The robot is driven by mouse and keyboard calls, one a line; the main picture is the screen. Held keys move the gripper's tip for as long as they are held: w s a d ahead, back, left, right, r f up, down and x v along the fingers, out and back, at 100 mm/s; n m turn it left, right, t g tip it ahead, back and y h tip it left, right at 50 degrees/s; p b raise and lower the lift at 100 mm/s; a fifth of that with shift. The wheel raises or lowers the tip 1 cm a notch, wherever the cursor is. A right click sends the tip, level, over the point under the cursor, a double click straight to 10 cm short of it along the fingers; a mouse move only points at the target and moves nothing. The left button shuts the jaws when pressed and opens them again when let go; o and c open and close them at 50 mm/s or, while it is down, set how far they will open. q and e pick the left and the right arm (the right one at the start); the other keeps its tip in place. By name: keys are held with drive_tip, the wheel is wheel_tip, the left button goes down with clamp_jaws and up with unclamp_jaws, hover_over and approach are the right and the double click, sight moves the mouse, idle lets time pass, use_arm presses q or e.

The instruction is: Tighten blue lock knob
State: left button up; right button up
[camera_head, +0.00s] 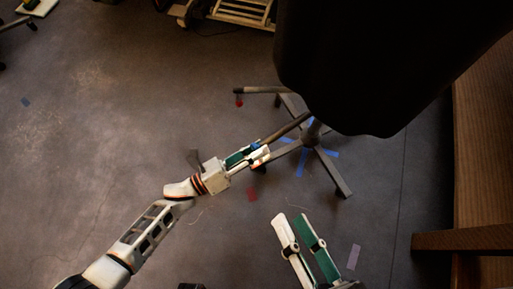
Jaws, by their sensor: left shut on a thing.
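A small blue lock knob (255,146) shows at the fingertips of my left gripper (261,153), partly hidden by the fingers. The gripper reaches in from the left and is shut on the knob. A dark rod (287,128) runs from the knob up and right towards the black draped form. My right gripper (292,217) is lower in the view, its white and green fingers apart with nothing between them.
The large black draped form (375,60) fills the upper right. Below it stands a dark star-shaped base (327,172) with blue tape beneath. Wooden furniture (485,150) lines the right edge. A wheeled cart (240,12) is at the top. The floor on the left is mostly clear.

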use_arm(q)
drive_tip(key=shift+m+g, duration=0.3)
drive_tip(key=shift+m, duration=2)
drive_tip(key=o, duration=1.1)
drive_tip(key=shift+c, duration=0.2)
drive_tip(key=v, duration=1.2)
drive_tip(key=shift+w+a, duration=0.1)
